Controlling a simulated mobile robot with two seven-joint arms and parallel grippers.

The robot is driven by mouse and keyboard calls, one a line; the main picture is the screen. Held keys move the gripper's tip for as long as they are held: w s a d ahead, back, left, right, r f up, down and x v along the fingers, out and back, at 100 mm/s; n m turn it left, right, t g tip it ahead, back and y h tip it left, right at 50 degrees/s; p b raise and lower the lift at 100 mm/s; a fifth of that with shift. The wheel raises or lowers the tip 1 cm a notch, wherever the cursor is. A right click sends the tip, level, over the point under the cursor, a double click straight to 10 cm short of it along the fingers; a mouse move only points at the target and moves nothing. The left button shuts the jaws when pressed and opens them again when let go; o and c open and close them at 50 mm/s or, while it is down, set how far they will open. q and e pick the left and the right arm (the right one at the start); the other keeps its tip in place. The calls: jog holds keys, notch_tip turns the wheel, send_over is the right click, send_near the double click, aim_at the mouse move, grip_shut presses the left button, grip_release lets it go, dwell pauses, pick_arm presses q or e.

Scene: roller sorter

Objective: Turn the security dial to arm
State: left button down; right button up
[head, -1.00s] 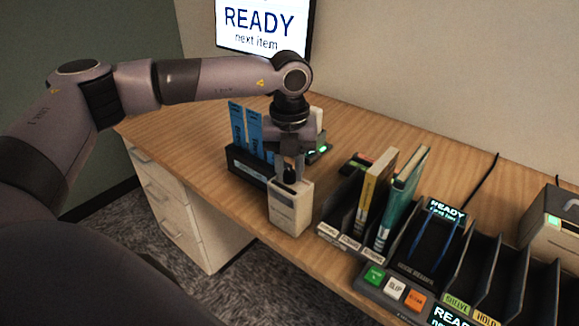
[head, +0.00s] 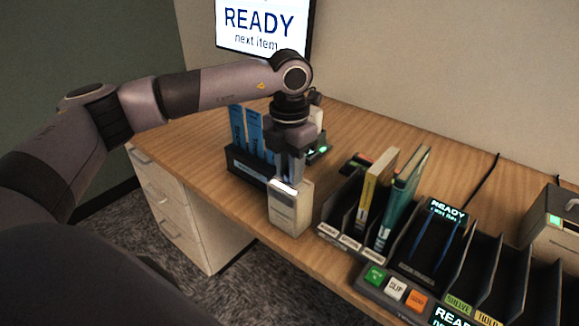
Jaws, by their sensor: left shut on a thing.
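The security dial unit is a small white box (head: 289,208) at the front edge of the desk, left of the book rack. My left gripper (head: 287,180) points straight down over its top and is shut on the dial there. The dial itself is hidden behind the fingers, so its setting cannot be read. The box front has a small dark label too small to read. My right gripper is not in view.
Close behind the box is a black holder (head: 244,167) with blue folders. To the right are a rack with a yellow book (head: 376,185) and a teal book (head: 401,200), a button panel (head: 396,290) and black slots. The monitor (head: 262,25) reads "READY next item".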

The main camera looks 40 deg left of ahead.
pick_arm(q)
jog(key=shift+m, duration=0.5)
jog(key=c, duration=0.9)
grip_release()
jog(key=shift+o, duration=0.2)
jog(key=shift+r, duration=3.6)
jog(key=shift+s, duration=0.1)
